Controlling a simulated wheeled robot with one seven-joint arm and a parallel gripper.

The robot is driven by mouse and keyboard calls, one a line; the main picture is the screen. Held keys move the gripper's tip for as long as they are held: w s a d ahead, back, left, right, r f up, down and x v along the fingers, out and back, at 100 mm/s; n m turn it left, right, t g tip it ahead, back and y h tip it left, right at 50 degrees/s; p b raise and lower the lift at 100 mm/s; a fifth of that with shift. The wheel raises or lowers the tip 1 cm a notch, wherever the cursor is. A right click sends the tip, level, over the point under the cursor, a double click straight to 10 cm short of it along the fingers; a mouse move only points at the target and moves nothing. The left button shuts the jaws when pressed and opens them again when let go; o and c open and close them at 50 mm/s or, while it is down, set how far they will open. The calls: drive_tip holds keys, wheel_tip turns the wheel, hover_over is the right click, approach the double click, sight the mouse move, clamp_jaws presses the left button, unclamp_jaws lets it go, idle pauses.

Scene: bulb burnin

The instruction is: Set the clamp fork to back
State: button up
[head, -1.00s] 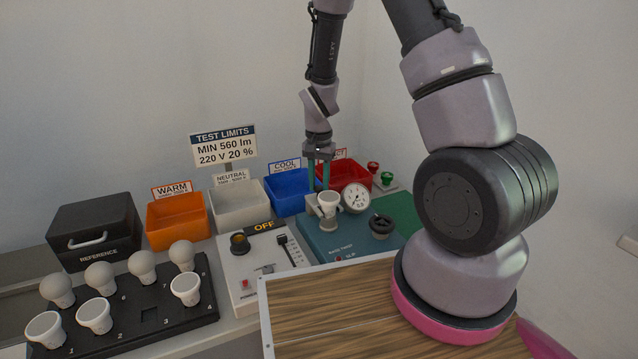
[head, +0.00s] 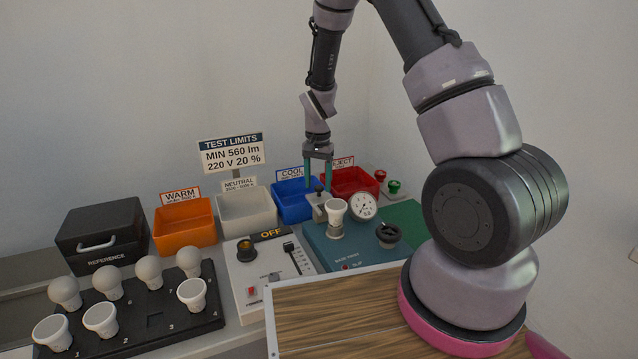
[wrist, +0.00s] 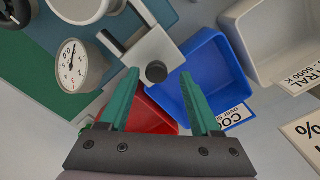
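The clamp fork is a pale metal bracket (head: 315,206) with a black knob (head: 318,188), at the back of the teal base-twist station (head: 352,248). It also shows in the wrist view (wrist: 148,52), with its knob (wrist: 156,72) facing me. A white bulb (head: 335,212) stands upright in the station beside the fork. My gripper (head: 319,184) points down over the fork with its teal fingers apart. In the wrist view my fingertips (wrist: 158,75) lie on either side of the knob, with visible gaps. I cannot tell whether the knob is at fingertip depth.
A dial gauge (head: 363,206) and a black handwheel (head: 388,234) stand to the right on the station. The blue bin (head: 293,213) and red bin (head: 352,182) are close behind my fingers. The grey bin (head: 248,222) and orange bin (head: 187,236) stand further left.

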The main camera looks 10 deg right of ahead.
wheel_tip(320, 180, up, 11)
drive_tip(key=shift+f, duration=0.15)
idle(0.5)
wheel_tip(320, 180, up, 9)
drive_tip(key=t+y, duration=0.1)
hover_over(318, 186)
drive_tip(key=s+d, duration=0.2)
drive_tip(key=s, duration=0.1)
drive_tip(key=s+d+r+n+t+y, duration=0.1)
drive_tip(key=s+d+r+t, duration=0.15)
drive_tip(key=s+r, duration=0.6)
drive_tip(key=s+d+r+t, duration=0.1)
drive_tip(key=s+r+t, duration=0.1)
drive_tip(key=s+r, duration=0.2)
drive_tip(key=s+d+r+n+t, duration=0.1)
drive_tip(key=s+r, duration=0.3)
drive_tip(key=s, duration=0.5)
drive_tip(key=shift+s+d+r+n+t, duration=0.15)
drive_tip(key=shift+d+r+n+t, duration=0.15)
drive_tip(key=shift+r+t, duration=0.1)
